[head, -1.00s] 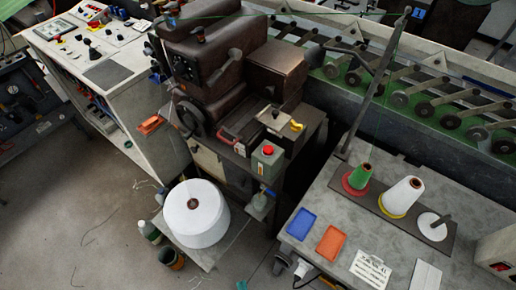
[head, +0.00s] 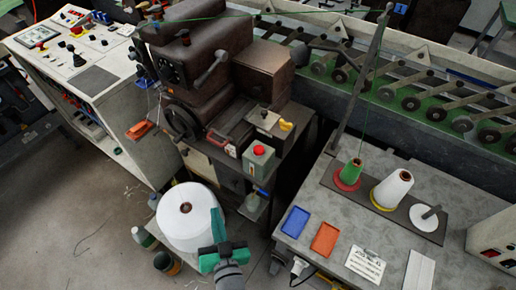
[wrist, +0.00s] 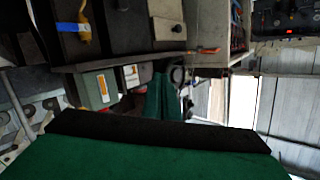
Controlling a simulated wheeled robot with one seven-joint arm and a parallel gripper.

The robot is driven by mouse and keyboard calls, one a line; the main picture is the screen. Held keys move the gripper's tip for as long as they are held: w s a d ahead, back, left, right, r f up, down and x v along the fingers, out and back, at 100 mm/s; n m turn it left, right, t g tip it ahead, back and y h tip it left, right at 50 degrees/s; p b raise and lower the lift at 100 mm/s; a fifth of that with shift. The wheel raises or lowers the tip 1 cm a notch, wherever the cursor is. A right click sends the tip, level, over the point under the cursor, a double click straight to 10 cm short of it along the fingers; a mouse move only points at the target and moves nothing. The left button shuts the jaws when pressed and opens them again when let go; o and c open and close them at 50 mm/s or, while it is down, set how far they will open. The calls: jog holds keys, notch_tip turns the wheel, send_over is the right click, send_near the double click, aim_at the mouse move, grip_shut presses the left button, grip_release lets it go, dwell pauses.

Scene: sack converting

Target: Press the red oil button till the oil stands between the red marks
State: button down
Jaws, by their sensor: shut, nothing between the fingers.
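The red button (head: 258,150) sits on top of a small grey-green box (head: 258,162) at the front of the dark brown machine (head: 205,75). My gripper (head: 216,213), with green fingers, is at the lower middle of the head view. It is shut and empty, appears over the white thread cone, and is apart from the button, below and left of it in the picture. In the wrist view its green fingers (wrist: 164,98) point toward the machine's front. I cannot make out the red button there. The oil level and red marks are too small to tell.
A large white thread cone (head: 186,215) stands below the machine. A small vessel (head: 254,205) hangs under the button box. A control cabinet (head: 95,90) stands left.

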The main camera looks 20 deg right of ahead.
jog(key=w+d+r+n+y, duration=0.2)
jog(key=w+r+n+y, duration=0.15)
jog(key=w+r, duration=0.5)
jog(key=w+d+r+n+y, duration=0.2)
jog(key=w+d+r+n, duration=0.15)
jog(key=w+r, duration=0.5)
notch_tip(320, 180, up, 5)
jog(key=n+g+h, duration=0.2)
jog(key=n+g, duration=0.5)
jog(key=n, duration=0.2)
send_over(262, 152)
jog(key=shift+r, duration=0.1)
jog(key=shift+w+f, duration=0.1)
jog(key=shift+f, duration=4.3)
jog(key=shift+f, duration=0.1)
jog(key=shift+f, duration=0.3)
